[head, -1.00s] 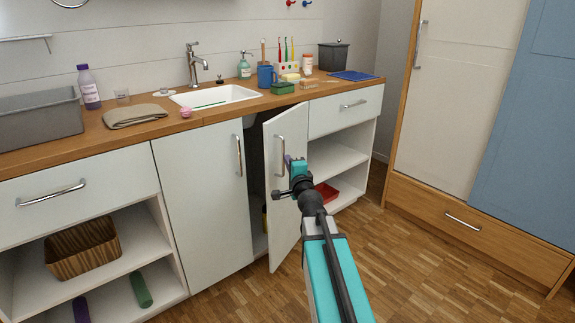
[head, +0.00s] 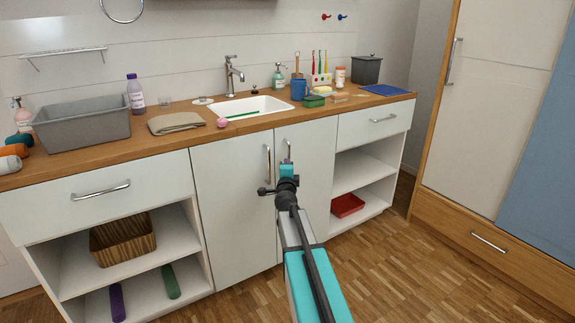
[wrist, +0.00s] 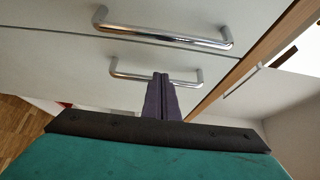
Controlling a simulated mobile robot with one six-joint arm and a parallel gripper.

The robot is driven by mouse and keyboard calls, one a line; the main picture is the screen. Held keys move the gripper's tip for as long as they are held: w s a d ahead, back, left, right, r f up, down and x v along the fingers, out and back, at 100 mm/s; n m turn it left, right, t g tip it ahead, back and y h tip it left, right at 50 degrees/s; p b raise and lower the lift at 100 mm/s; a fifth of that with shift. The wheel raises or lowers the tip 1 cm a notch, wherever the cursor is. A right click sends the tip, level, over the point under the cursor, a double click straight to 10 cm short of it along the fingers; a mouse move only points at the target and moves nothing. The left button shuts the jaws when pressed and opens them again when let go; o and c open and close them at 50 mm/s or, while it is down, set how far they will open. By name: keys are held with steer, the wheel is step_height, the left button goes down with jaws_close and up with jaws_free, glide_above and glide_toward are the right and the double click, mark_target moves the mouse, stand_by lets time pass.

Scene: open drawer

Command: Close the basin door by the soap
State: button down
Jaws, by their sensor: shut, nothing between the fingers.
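The right basin door (head: 308,185) is white with a chrome bar handle. It now looks flush, or nearly so, with the left basin door (head: 232,210), with a thin dark seam between them. A green soap bottle (head: 279,77) stands on the counter behind the white basin (head: 245,108). My gripper (head: 287,160) is in front of the right door, at its handle (head: 289,147). In the wrist view, the dark purple fingers (wrist: 160,90) are together with nothing between them, beside that door's handle (wrist: 125,72). I cannot tell whether they touch the door.
A wooden counter (head: 140,145) runs above the doors, with a grey tub (head: 85,123) at left. Open shelves flank the doors; a wicker basket (head: 122,243) and a red tray (head: 346,205) sit in them. The wooden floor (head: 400,280) at right is clear.

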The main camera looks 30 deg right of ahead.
steer(key=shift+w+a+r, duration=0.1)
steer(key=shift+w+r, duration=0.25)
steer(key=shift+w, duration=0.2)
steer(key=shift+w+a+r, duration=0.1)
steer(key=shift+w+r, duration=0.25)
steer(key=shift+w, duration=0.2)
steer(key=shift+w+a+p, duration=0.1)
steer(key=shift+p, duration=0.2)
steer(key=s+f, duration=0.1)
steer(key=s, duration=0.5)
steer(key=shift+w+a+f+p, duration=0.15)
steer(key=shift+a+p, duration=0.65)
steer(key=shift+a, duration=1.35)
steer(key=shift+w+a+f+p, duration=0.2)
steer(key=shift+a+p, duration=0.55)
steer(key=shift+a, duration=1.35)
steer(key=shift+r, duration=0.15)
